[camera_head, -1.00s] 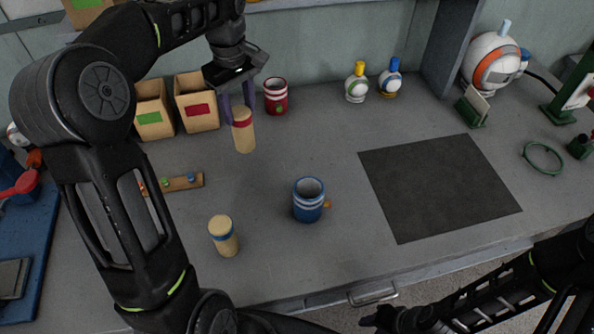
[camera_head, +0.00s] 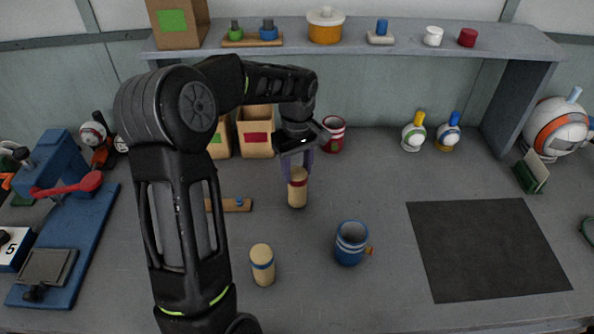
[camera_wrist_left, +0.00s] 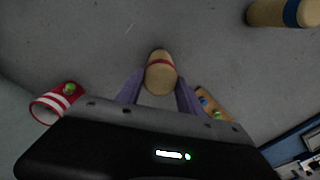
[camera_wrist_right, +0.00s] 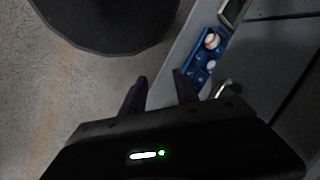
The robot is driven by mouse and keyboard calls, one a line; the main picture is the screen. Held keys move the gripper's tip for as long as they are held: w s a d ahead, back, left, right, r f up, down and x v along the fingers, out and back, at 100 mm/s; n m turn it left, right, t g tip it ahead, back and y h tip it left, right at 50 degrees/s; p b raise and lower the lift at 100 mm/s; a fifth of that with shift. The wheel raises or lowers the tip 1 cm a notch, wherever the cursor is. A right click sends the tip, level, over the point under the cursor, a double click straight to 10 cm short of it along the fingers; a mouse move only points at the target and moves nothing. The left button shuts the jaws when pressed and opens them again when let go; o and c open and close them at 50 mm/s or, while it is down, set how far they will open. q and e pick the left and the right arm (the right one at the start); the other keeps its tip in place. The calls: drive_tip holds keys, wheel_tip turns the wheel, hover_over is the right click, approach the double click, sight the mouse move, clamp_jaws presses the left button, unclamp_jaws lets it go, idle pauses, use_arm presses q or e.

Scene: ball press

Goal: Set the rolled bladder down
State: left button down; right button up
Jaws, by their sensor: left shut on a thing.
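The rolled bladder is a tan cylinder with a red band (camera_head: 297,189). It stands about upright at or just above the grey bench; I cannot tell if its base touches. My left gripper (camera_head: 296,168) is shut on its upper end, pointing down. In the left wrist view the bladder (camera_wrist_left: 161,78) sits between the purple fingers. A similar tan cylinder with a blue band (camera_head: 262,264) stands on the bench, nearer me. My right gripper (camera_wrist_right: 158,78) shows only in its own wrist view, fingers apart with nothing between them.
A red mug (camera_head: 333,134) and open boxes (camera_head: 256,135) stand behind the bladder. A small wooden peg board (camera_head: 237,205) lies left of it, a blue mug (camera_head: 351,243) to its front right. A dark mat (camera_head: 487,249) lies bare at right.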

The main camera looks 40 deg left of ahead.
use_arm(q)
drive_tip(key=shift+f, duration=0.65)
drive_tip(key=shift+f, duration=0.25)
drive_tip(key=c, duration=0.7)
unclamp_jaws()
drive_tip(key=shift+r, duration=0.1)
drive_tip(key=shift+c, duration=0.2)
wheel_tip(320, 180, up, 12)
drive_tip(key=b, duration=0.1)
drive_tip(key=shift+r, duration=0.2)
